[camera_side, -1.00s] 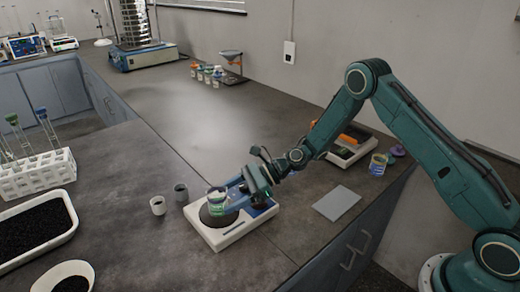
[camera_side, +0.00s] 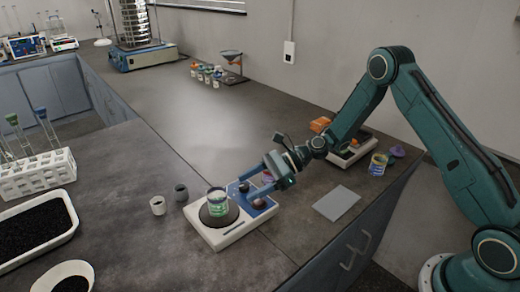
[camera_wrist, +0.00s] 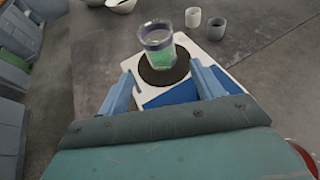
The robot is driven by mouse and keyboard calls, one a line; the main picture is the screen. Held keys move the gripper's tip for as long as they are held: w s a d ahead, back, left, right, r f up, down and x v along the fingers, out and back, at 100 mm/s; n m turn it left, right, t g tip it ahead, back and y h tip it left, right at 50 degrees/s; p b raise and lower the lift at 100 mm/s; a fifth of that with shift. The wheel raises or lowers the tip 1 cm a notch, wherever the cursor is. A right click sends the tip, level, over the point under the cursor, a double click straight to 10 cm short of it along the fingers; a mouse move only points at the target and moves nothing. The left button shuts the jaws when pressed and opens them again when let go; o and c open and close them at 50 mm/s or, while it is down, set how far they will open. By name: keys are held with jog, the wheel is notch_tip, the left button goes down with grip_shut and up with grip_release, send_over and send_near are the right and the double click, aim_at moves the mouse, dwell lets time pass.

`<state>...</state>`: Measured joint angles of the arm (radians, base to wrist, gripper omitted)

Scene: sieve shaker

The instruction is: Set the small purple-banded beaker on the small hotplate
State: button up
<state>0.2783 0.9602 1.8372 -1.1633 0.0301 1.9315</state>
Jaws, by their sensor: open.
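The small purple-banded beaker (camera_side: 217,201), clear with green contents, stands upright on the dark round plate of the small hotplate (camera_side: 229,239). In the wrist view the beaker (camera_wrist: 157,52) shows its purple band near the rim, on the dark disc of the hotplate (camera_wrist: 214,70). My gripper (camera_side: 255,184) is open and empty, to the right of the beaker and over the hotplate's blue control end. In the wrist view its two blue fingers (camera_wrist: 164,88) are spread wide, with the beaker beyond the tips and apart from them.
Two small cups, one white (camera_side: 158,205) and one grey (camera_side: 181,192), stand left of the hotplate. A grey flat pad (camera_side: 337,203) lies to the right. Another beaker (camera_side: 378,164) and a second device (camera_side: 351,147) stand at the back right. The middle bench is clear.

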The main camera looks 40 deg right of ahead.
jog(key=shift+s+r+n, duration=0.1)
jog(key=shift+r+n, duration=0.2)
jog(key=shift+r, duration=0.05)
jog(key=s+d+r+n+h, duration=0.3)
jog(key=s+r+n+h, duration=0.4)
jog(key=s+r+n, duration=0.75)
jog(key=s+d+r+n+h, duration=0.2)
jog(key=s+d+r+n, duration=0.1)
jog(key=s, duration=0.6)
jog(key=s+d+r+n+h, duration=0.3)
jog(key=s+d+r+n, duration=0.1)
jog(key=s, duration=0.5)
jog(key=shift+s+d+t, duration=0.15)
jog(key=shift+d+t, duration=0.1)
jog(key=shift+t, duration=0.05)
jog(key=shift+r, duration=0.1)
